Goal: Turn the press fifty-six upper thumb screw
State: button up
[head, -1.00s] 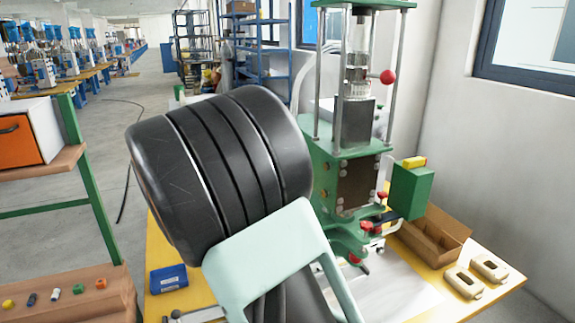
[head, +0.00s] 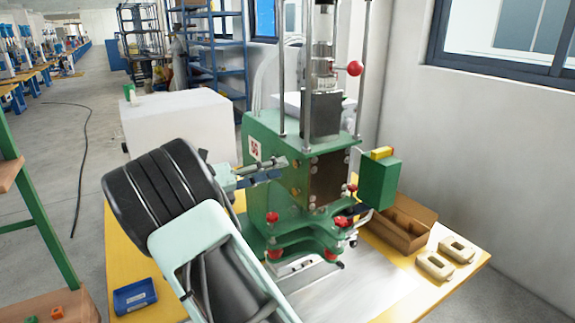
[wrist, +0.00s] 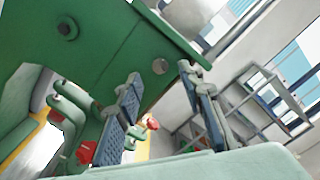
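The green press (head: 258,185) stands on the yellow bench with a "56" label (head: 255,149) on its side. Red-headed thumb screws sit on its lower front bracket: one at the upper left (head: 272,218), one at the upper right (head: 342,221), and others lower down. Which one is the upper thumb screw I cannot tell for certain. My gripper (head: 283,168) is at the press's left side, above the bracket screws. In the wrist view my gripper (wrist: 161,72) is open and empty, its blue-padded fingers apart. The green press body (wrist: 90,45) and a red knob (wrist: 86,152) lie beyond.
A green box (head: 380,185) projects from the press's right side. A blue bin (head: 135,296) is at the front left. A white box (head: 180,125) stands behind my arm.

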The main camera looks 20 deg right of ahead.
aim_at(294, 164)
jog(key=shift+w+d, duration=0.25)
jog(key=shift+d, duration=0.8)
jog(key=shift+w+d, duration=0.2)
jog(key=shift+d, duration=0.85)
jog(key=shift+c, duration=0.4)
grip_shut()
